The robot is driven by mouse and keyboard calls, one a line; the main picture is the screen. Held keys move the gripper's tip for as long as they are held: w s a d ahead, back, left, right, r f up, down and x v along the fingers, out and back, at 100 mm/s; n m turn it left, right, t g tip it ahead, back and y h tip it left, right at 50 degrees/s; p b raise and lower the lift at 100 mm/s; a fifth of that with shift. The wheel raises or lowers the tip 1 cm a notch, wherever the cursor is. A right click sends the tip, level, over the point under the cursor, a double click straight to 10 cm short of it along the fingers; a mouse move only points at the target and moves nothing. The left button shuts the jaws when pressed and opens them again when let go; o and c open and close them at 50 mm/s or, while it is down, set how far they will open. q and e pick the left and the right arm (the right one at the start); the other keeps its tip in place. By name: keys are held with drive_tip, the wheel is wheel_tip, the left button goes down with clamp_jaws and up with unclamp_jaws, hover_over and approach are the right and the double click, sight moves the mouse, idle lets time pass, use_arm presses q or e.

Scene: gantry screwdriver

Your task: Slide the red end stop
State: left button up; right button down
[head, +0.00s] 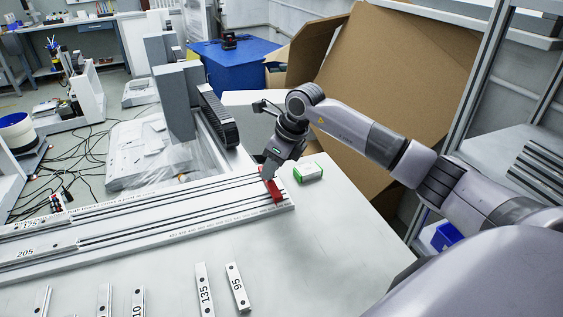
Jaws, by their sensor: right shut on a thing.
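The red end stop (274,191) sits across the right end of the grey slotted rail (170,213) on the table. My right gripper (268,172) comes down from above at the far end of the red end stop and is shut on it. The fingertips are small and partly hidden by the gripper body. My left gripper is not in the view.
A small green and white box (308,173) lies just right of the end stop. A black cable chain and grey gantry column (177,103) stand behind the rail. Numbered blocks, such as 135 (204,290) and 95 (237,287), lie along the front.

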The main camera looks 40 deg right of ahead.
drive_tip(key=w+a, duration=0.1)
drive_tip(key=a, duration=0.4)
drive_tip(key=w+a, duration=0.1)
drive_tip(key=a, duration=0.5)
drive_tip(key=w+a, duration=0.2)
drive_tip(key=a, duration=0.4)
drive_tip(key=shift+r+b, duration=0.1)
drive_tip(key=shift+b, duration=0.2)
drive_tip(key=shift+d, duration=0.1)
drive_tip(key=c, duration=0.8)
unclamp_jaws()
drive_tip(key=v, duration=0.7)
drive_tip(key=shift+d, duration=0.1)
